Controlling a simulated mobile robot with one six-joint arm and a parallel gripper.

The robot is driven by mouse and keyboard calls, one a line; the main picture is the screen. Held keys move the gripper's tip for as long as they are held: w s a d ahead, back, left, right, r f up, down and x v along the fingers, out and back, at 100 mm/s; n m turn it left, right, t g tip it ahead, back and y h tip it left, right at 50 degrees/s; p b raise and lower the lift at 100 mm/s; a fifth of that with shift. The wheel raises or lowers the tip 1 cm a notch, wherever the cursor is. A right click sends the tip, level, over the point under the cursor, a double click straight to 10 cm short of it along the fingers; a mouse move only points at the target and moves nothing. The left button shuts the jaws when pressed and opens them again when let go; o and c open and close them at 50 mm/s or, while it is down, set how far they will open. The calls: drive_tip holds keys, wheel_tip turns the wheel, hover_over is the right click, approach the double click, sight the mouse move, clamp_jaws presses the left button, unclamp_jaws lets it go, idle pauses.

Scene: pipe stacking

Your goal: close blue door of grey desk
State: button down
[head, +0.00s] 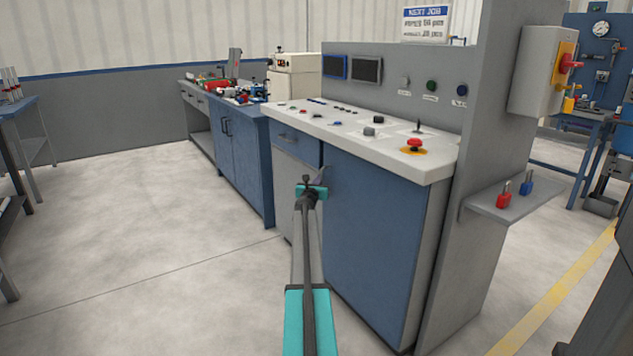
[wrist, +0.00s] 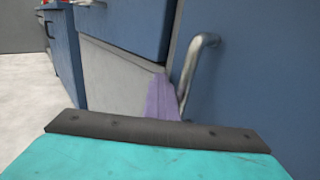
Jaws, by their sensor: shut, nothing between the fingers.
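The grey desk (head: 436,165) has a pale top with buttons and a blue door (head: 375,240) on the right of its front. The door looks nearly in line with the front; I cannot tell whether a small gap is left. In the wrist view, the blue door (wrist: 240,90) fills the right side, with its metal handle (wrist: 197,65) near its left edge. My gripper (head: 320,174) is in front of the door's left edge, its purple fingers (wrist: 162,98) shut and empty. They are beside the lower handle; contact is unclear.
A blue drawer (head: 298,145) sits left of the door above a grey panel (head: 285,190). A blue workbench cabinet (head: 240,150) stands to the left. A side shelf (head: 510,205) with padlocks juts out at right. The floor (head: 150,250) at left is clear.

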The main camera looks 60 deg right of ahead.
drive_tip(key=w+a+p, duration=0.2)
drive_tip(key=w+a, duration=0.4)
drive_tip(key=a, duration=0.6)
drive_tip(key=shift+w+a, duration=0.2)
drive_tip(key=shift+w, duration=0.05)
